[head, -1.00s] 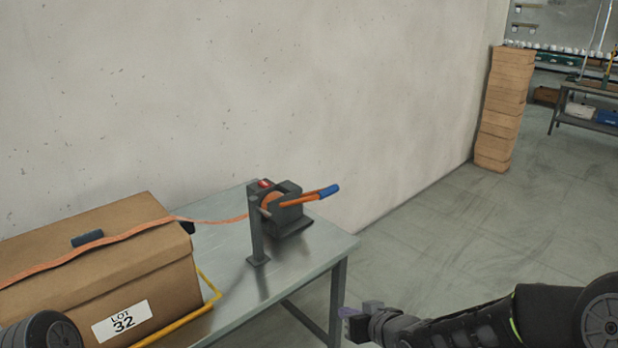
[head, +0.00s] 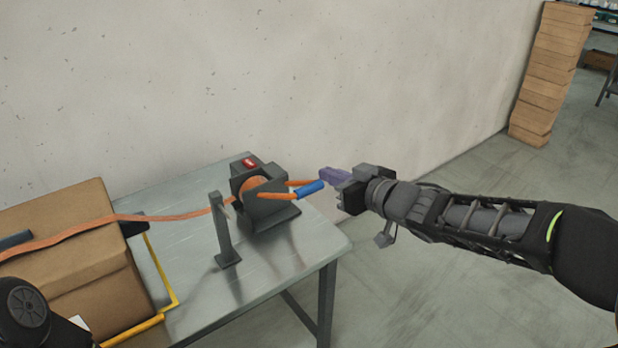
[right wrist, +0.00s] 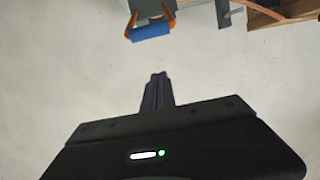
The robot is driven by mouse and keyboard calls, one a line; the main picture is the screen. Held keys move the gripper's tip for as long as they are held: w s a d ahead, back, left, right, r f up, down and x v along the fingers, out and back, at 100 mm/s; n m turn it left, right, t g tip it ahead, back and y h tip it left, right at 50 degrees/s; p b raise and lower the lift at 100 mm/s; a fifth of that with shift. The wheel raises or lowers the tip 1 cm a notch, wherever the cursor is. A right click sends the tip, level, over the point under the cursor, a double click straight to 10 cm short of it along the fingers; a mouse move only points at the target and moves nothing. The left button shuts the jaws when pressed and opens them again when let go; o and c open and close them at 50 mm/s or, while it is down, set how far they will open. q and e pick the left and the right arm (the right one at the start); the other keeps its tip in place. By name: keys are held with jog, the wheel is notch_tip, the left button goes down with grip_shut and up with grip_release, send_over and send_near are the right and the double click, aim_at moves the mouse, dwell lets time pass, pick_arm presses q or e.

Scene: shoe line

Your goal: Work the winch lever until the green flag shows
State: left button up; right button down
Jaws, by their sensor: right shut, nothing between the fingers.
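The winch (head: 263,200) is a dark grey block with an orange strap drum, standing on the metal table. Its orange lever ends in a blue grip (head: 305,190) and points right, towards my right gripper. The blue grip also shows in the right wrist view (right wrist: 151,32), ahead of the fingertips and apart from them. A red flag (head: 249,162) shows on top of the winch; no green is visible. My right gripper (head: 326,174) is shut and empty, close to the blue grip. My left gripper is not in view; part of my left arm shows at the lower left.
An orange strap (head: 150,216) runs from the winch past a grey post (head: 224,230) and over a cardboard box (head: 65,260). A yellow frame (head: 160,275) edges the box. The metal table (head: 290,262) stands close to the wall. Floor is free right of the table.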

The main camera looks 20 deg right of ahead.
aim_at(310, 187)
jog(key=w+a+f, duration=0.1)
jog(key=w, duration=0.1)
jog(key=w+a+f+b, duration=0.1)
jog(key=w+f, duration=0.1)
jog(key=w, duration=0.1)
jog(key=w+f+b, duration=0.1)
jog(key=w+f, duration=0.1)
jog(key=shift+w+a+f, duration=0.1)
jog(key=shift+w+a, duration=0.3)
jog(key=shift+s+d+f, duration=0.15)
jog(key=shift+s+f, duration=0.15)
jog(key=shift+f, duration=0.15)
